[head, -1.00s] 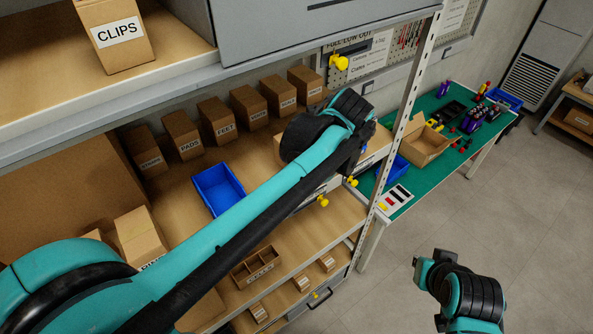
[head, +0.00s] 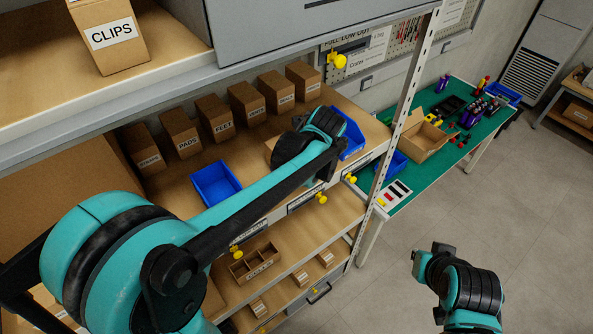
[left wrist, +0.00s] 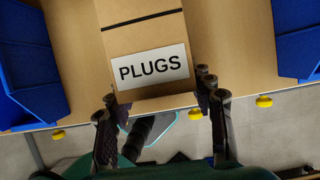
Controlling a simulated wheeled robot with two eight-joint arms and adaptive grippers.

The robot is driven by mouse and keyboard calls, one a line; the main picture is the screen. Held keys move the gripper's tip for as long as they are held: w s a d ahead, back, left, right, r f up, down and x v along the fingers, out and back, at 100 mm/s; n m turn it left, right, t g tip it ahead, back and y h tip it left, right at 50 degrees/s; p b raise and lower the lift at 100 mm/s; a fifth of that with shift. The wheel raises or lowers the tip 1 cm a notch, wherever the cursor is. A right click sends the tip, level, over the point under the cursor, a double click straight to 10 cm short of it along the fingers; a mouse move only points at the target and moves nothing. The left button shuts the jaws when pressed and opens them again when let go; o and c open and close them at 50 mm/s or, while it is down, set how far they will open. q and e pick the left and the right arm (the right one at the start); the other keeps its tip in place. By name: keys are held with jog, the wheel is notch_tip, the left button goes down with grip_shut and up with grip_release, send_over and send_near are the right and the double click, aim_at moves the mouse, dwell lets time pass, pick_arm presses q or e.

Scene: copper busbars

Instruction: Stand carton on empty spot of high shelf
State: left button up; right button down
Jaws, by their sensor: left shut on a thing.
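A brown carton with a white PLUGS label (left wrist: 150,67) fills the middle of the left wrist view. My left gripper (left wrist: 158,88) has a finger on each side of it and is shut on it. In the head view my left arm reaches over the middle shelf (head: 190,172); its wrist hides the fingers and most of the carton, with only a tan part (head: 270,147) showing. The upper shelf (head: 170,75) holds a CLIPS carton (head: 112,37). My right gripper (head: 432,258) hangs over the floor, apart from everything; its opening is unclear.
A row of labelled cartons (head: 215,118) lines the back of the middle shelf. Blue bins stand left (head: 216,186) and right (head: 353,137) of my left wrist. A grey cabinet (head: 270,30) sits above. A perforated post (head: 405,90) bounds the rack's right side, by a green table (head: 420,175).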

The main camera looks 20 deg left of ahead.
pick_arm(q)
jog(key=o, duration=1.2)
jog(key=shift+f, duration=0.1)
jog(key=shift+c, duration=0.2)
jog(key=shift+o, duration=0.9)
jog(key=shift+w, duration=0.15)
jog(key=shift+r, duration=0.25)
jog(key=v, duration=1.2)
jog(key=shift+f, duration=0.2)
